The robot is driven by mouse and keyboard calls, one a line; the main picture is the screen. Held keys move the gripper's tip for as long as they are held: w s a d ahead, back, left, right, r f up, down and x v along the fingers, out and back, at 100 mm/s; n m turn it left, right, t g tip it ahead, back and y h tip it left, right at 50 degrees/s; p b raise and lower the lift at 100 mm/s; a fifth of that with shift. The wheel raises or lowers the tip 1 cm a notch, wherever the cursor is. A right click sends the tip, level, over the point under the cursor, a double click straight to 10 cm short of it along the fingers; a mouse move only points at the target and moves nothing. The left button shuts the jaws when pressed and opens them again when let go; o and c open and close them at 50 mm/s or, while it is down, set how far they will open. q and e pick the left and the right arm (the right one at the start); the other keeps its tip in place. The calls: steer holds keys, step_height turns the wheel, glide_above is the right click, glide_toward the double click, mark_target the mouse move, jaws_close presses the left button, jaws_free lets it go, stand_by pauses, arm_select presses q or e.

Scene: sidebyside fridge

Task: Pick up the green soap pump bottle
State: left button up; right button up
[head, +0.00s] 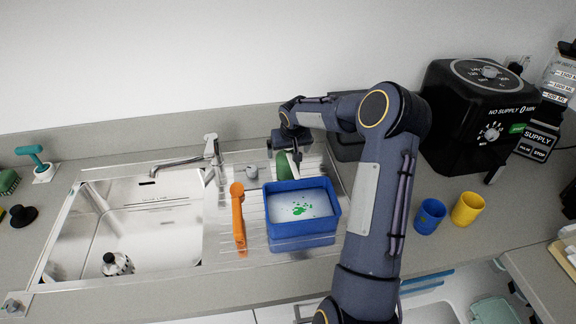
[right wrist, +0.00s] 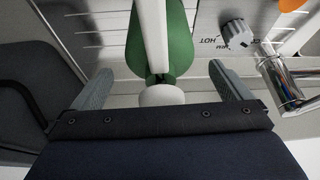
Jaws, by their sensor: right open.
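The green soap pump bottle (head: 284,169) stands behind the blue tub on the sink's drainboard, partly hidden by my gripper. In the right wrist view the green bottle (right wrist: 181,42) shows with its white pump top reaching towards the camera. My right gripper (head: 284,153) is at the bottle's top. In the right wrist view its two grey fingers (right wrist: 160,70) are apart, one on each side of the white pump, with visible gaps. My left gripper is not in view.
The faucet (head: 212,150) and sink basin (head: 120,225) are to the left. Blue (head: 429,217) and yellow (head: 467,209) cups and a black appliance (head: 475,115) are to the right.

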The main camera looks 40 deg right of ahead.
steer(key=shift+x, duration=0.75)
steer(key=shift+r, duration=0.1)
steer(key=c, duration=1.8)
